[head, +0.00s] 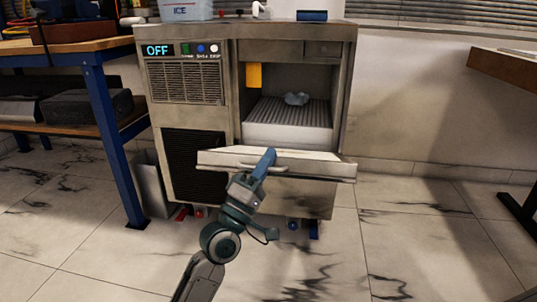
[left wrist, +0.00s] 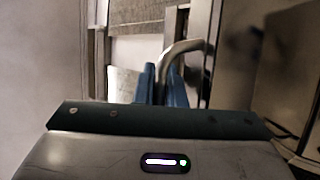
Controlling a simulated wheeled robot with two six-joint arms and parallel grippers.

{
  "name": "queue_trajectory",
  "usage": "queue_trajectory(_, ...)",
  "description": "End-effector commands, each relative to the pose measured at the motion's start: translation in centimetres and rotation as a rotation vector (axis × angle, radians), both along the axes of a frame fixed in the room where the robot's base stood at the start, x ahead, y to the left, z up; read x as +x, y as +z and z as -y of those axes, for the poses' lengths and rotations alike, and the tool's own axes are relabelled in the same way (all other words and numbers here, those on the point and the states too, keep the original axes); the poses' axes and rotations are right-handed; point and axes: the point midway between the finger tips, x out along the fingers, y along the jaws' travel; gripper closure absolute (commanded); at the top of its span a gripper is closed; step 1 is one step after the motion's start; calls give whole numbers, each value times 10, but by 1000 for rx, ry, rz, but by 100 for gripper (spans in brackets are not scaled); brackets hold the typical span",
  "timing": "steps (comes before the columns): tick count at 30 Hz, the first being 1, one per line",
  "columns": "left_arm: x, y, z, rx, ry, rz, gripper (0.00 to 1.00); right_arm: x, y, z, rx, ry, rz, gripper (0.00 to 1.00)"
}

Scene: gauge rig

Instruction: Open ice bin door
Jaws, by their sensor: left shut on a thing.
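The ice bin door (head: 315,166) is hinged down, lying nearly flat and sticking out from the front of the grey ice machine (head: 289,31). In the left wrist view the curved metal handle (left wrist: 183,46) passes at the blue fingertips (left wrist: 161,82). The fingers hide part of the handle. My right gripper is in neither view.
A blue-legged workbench (head: 95,90) stands close on the left, and a brown table (head: 505,70) is at the right. An ICE box (head: 185,10) and a blue block (head: 312,15) sit on the machine. The marble floor in front is mostly clear.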

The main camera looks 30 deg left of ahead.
Motion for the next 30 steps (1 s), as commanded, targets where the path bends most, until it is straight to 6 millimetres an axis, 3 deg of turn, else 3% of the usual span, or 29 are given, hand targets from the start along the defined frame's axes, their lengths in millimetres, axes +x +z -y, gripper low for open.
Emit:
queue_trajectory(1, -5, -13, 2, -1, -1, 2, 100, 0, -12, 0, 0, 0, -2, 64)
queue_trajectory(6, -17, -35, 5, -1, -1, 4, 100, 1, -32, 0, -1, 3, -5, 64)
queue_trajectory(12, -25, -49, 7, -1, 0, 7, 100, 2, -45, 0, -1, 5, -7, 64)
queue_trajectory(29, -29, -51, 8, -1, 0, 11, 100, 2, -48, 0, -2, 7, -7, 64)
queue_trajectory(30, -29, -51, 8, -1, 0, 11, 86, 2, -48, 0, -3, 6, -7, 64)
